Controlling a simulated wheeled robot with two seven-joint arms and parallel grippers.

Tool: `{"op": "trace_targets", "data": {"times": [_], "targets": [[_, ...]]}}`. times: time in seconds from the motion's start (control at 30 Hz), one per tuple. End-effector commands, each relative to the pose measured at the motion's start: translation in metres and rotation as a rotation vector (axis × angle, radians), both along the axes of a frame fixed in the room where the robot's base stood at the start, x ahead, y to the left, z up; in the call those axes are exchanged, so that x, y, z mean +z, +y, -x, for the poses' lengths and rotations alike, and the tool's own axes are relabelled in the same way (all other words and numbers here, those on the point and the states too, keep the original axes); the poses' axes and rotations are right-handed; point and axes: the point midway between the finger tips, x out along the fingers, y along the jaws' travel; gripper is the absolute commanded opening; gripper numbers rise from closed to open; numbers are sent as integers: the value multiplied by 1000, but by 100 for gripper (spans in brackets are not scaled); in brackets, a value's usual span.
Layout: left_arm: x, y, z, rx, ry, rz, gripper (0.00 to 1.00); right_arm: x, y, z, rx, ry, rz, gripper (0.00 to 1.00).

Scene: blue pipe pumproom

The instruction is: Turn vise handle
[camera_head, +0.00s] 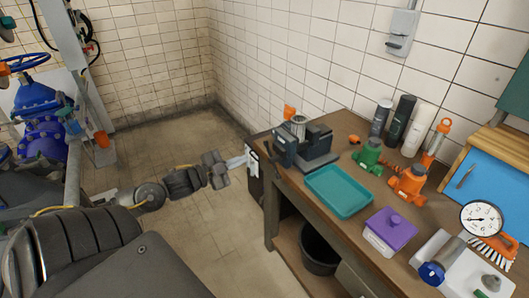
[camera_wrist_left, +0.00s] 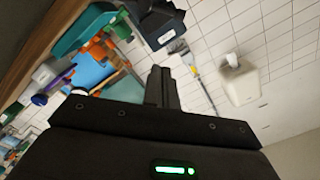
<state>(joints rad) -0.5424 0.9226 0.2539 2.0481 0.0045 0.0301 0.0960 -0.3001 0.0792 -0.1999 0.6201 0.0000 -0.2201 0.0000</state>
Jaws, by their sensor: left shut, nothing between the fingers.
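The dark grey vise (camera_head: 303,147) is on the near left corner of the workbench, with a pale round piece on top. It also shows as a dark blue-grey block at the top of the wrist view (camera_wrist_left: 157,20). My left gripper (camera_head: 237,161) reaches in from the left, beside the bench's left end and a little below the vise. Its fingers (camera_wrist_left: 161,82) are together and empty in the wrist view, apart from the vise body there. My right gripper is not in view.
A tiled wall stands behind. Floor left of the bench is clear. Blue valve pipework (camera_head: 42,125) stands far left.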

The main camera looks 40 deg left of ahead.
Motion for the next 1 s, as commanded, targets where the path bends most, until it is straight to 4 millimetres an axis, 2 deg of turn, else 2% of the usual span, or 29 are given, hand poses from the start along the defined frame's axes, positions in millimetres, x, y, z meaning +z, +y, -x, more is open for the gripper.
{"op": "trace_targets", "data": {"times": [0.2,0.37,0.93,1.0], "targets": [[0,0,-2,-1,-8,-29,0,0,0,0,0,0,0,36],[1,-3,-12,-1,-10,-27,0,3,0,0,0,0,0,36],[0,-26,-101,-1,-9,-24,0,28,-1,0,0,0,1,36],[-11,-15,-104,2,-4,-26,0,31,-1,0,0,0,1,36]]}}
